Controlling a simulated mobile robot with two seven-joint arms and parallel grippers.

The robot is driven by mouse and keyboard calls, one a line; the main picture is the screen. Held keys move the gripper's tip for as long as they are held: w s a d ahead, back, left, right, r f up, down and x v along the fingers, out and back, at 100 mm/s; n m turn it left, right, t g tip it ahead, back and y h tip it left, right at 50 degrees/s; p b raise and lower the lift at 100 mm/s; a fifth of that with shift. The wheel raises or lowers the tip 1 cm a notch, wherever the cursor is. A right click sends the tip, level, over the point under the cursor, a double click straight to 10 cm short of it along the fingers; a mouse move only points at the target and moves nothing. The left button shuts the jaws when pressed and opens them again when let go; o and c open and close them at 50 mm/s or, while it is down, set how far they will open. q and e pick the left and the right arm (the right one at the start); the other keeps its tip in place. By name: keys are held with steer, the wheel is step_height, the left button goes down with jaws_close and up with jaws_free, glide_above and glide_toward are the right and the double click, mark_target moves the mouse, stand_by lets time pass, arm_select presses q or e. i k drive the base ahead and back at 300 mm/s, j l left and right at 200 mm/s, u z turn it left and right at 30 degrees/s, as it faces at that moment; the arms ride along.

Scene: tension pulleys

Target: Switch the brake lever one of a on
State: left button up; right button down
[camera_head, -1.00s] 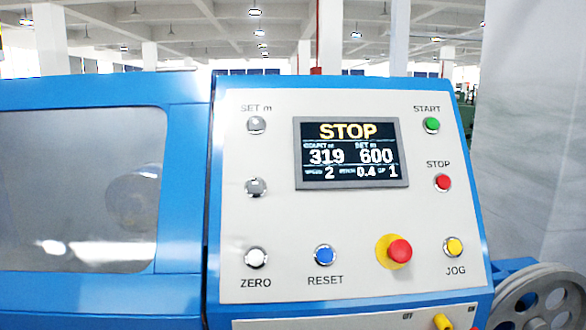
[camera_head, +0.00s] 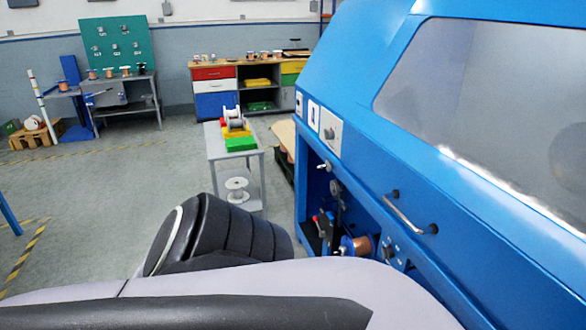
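The blue machine (camera_head: 400,110) fills the right side of the head view. Its open lower bay holds a copper-coloured spool (camera_head: 357,245), small dark mechanisms and a small red-tipped part (camera_head: 316,218) that may be a lever. It is too small to tell whether this is the brake lever, or how it is set. My own arm, with a black ribbed joint and pale links, crosses the bottom of the view and hides the lower part of the bay. Neither gripper is in view.
A grey cart (camera_head: 213,140) with yellow and green bins stands left of the machine. A workbench (camera_head: 130,95) with a green pegboard (camera_head: 116,45) and a drawer cabinet (camera_head: 214,90) stand at the back wall. The floor (camera_head: 95,195) at left is mostly clear.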

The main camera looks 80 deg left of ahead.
mark_target(322, 233)
steer(key=u, duration=2.35)
steer(key=z, duration=0.4)
steer(key=i+j+z, duration=0.45)
steer(key=j+z, duration=0.2)
steer(key=i+j+z, duration=0.1)
steer(key=j, duration=0.25)
steer(key=i+j+z, duration=0.1)
steer(key=j, duration=0.25)
steer(key=i+j+z, duration=0.1)
steer(key=j, duration=0.3)
steer(key=i+j+z, duration=0.1)
steer(key=i+j, duration=0.15)
steer(key=j, duration=0.15)
steer(key=i+j, duration=0.1)
steer(key=j, duration=0.3)
steer(key=i+j, duration=0.1)
steer(key=j, duration=0.25)
steer(key=i+j, duration=0.1)
steer(key=j, duration=0.3)
steer(key=i+j, duration=0.1)
steer(key=j, duration=0.3)
